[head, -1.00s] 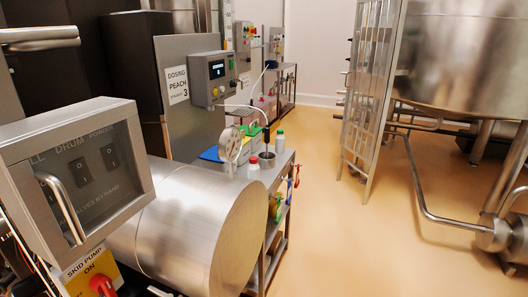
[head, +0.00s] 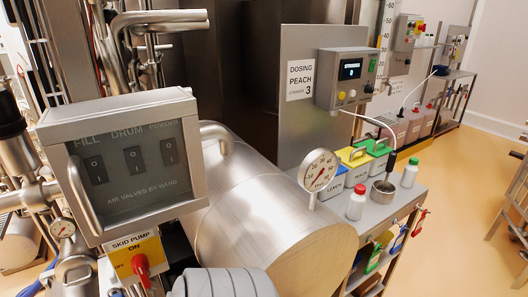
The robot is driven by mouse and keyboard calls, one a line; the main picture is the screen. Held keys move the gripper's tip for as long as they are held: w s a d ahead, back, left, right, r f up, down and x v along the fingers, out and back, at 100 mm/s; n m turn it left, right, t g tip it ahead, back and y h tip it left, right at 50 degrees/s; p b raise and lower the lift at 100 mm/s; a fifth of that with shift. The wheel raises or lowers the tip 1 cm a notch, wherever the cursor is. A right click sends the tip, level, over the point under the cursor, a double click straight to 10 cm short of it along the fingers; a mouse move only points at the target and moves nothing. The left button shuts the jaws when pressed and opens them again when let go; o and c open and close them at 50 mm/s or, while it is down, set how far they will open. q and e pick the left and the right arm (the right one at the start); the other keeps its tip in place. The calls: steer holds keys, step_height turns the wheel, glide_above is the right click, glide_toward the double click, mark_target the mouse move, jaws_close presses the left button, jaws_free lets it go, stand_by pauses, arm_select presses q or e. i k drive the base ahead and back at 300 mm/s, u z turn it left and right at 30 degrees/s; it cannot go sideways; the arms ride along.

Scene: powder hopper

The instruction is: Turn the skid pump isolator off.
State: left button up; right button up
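The skid pump isolator is a yellow plate (head: 121,262) with a red rotary handle (head: 141,268), low at the left under the grey switch box. Its white label reads SKID PUMP, with ON printed above the handle. The handle looks roughly upright, toward ON. Neither of my grippers can be made out in the head view.
The clear-fronted switch box (head: 190,187) with a bar handle and several black rocker switches overhangs the isolator. A large steel cylinder (head: 270,205) is to its right. A grey ribbed form (head: 222,284) fills the bottom edge.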

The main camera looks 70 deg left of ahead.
mark_target(140, 266)
steer(key=z, duration=0.6)
steer(key=i, duration=0.95)
steer(key=u, duration=3.5)
